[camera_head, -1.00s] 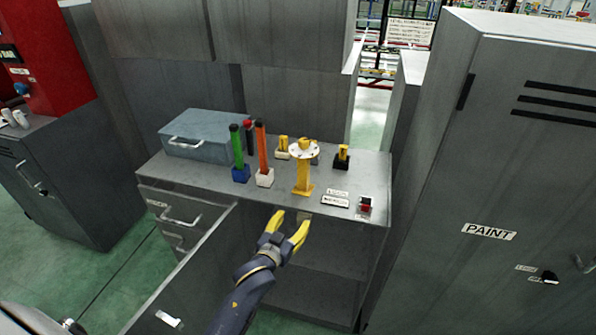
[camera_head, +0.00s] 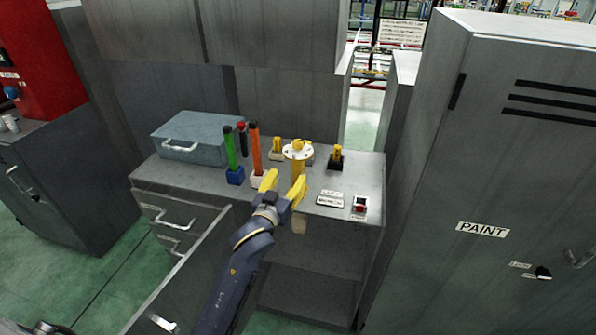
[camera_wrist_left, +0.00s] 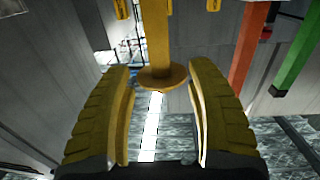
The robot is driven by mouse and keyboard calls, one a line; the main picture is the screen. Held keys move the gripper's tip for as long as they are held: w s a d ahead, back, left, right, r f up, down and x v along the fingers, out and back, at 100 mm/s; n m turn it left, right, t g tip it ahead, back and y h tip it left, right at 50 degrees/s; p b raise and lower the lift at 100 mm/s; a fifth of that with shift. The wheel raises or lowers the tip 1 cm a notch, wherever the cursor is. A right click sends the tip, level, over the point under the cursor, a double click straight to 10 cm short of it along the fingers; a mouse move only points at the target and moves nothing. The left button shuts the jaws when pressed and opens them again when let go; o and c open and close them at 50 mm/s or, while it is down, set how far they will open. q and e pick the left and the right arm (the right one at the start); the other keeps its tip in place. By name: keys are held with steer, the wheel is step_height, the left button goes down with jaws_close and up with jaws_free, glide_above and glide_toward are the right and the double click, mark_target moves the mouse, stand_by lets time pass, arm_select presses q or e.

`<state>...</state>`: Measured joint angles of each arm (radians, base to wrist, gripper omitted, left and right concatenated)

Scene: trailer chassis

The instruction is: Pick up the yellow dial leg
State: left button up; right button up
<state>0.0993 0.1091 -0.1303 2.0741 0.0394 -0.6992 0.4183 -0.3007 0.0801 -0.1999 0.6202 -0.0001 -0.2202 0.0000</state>
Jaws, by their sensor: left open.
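The yellow dial leg (camera_head: 297,167) stands upright on the grey workbench, with a round white disc and a yellow knob on top. My left gripper (camera_head: 283,183) is open in front of it, at the bench's front edge. In the left wrist view the yellow leg (camera_wrist_left: 156,40) appears with its round flange (camera_wrist_left: 161,79) between the two open yellow fingers. Gaps show on both sides of the leg. The lower part of the leg is partly hidden by the gripper in the head view. My right gripper is not in view.
A green stick (camera_head: 230,150) and an orange stick (camera_head: 255,150) stand left of the leg. A black-based yellow piece (camera_head: 336,160) and a red switch (camera_head: 360,205) are to the right. A blue-grey toolbox (camera_head: 195,135) sits at the back left. An open drawer (camera_head: 185,270) extends in front.

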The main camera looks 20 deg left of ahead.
mark_target(296, 165)
arm_select(q)
steer(key=shift+w+d, duration=0.15)
steer(key=shift+w, duration=2.1)
steer(key=shift+w+d, duration=0.1)
steer(key=shift+w, duration=2.1)
jaws_close()
